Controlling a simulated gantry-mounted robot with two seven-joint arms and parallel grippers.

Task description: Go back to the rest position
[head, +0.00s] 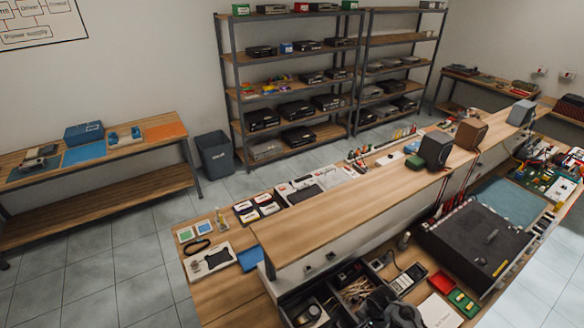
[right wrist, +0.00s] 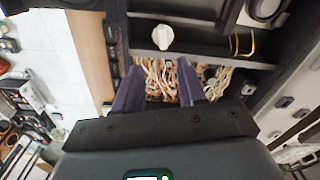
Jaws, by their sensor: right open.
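In the head view a dark shape at the bottom edge, beside the cable compartment (head: 358,291), seems to be my right gripper (head: 388,311). My left gripper is in neither view.
The workbench (head: 330,206) has a raised wooden shelf along it. A large black device (head: 474,245) stands right of the compartments, with red and green boxes (head: 462,300) in front. Shelving (head: 290,75), a bin (head: 214,155) and a side table (head: 95,170) stand behind. Tiled floor at left is clear.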

